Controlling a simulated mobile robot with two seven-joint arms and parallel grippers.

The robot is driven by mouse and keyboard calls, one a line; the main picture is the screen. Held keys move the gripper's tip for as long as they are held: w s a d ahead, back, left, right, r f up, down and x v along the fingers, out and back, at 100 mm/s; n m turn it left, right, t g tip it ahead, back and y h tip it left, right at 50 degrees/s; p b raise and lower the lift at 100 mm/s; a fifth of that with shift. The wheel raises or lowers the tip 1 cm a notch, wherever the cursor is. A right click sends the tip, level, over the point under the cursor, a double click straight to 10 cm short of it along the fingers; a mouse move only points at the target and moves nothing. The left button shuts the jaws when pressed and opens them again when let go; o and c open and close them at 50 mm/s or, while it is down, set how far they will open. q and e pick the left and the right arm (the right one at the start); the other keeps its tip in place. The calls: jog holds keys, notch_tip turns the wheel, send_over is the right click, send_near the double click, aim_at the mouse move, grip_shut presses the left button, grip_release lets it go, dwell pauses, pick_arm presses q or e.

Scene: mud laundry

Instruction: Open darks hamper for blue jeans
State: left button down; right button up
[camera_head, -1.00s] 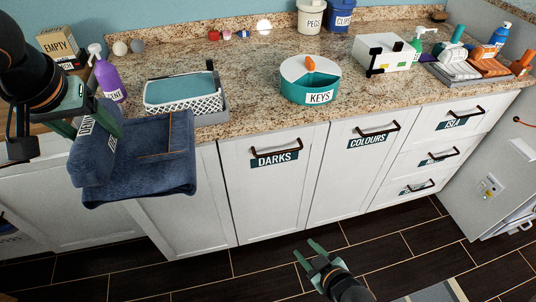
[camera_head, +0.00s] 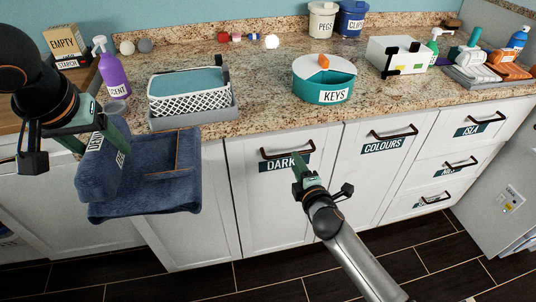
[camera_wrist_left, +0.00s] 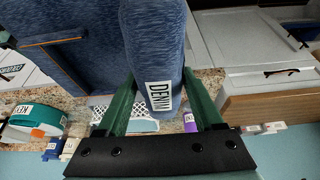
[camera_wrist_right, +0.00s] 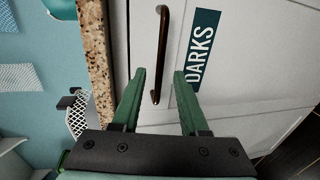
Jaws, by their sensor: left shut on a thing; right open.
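The darks hamper (camera_head: 262,210) is a white front panel under the counter and is closed. It has a dark bar handle (camera_head: 272,155) and a DARKS label, partly covered by my right gripper in the head view. My right gripper (camera_head: 298,166) is open in front of the panel. In the right wrist view the handle (camera_wrist_right: 161,55) stands ahead, between the lines of the two fingers, and the DARKS label (camera_wrist_right: 202,52) is beside it. My left gripper (camera_head: 88,135) is shut on the folded blue jeans (camera_head: 160,175), which hang before the counter; their DENIM tag (camera_wrist_left: 159,96) shows.
The COLOURS panel (camera_head: 377,180) with its own handle is to the right, then several drawers. A white basket (camera_head: 188,103), a teal KEYS container (camera_head: 323,90) and a purple bottle (camera_head: 113,75) stand on the counter. The floor (camera_head: 270,285) in front is clear.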

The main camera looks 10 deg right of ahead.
jog(key=shift+b+x, duration=0.55)
jog(key=shift+x, duration=2.45)
grip_shut()
jog(key=shift+f, duration=0.1)
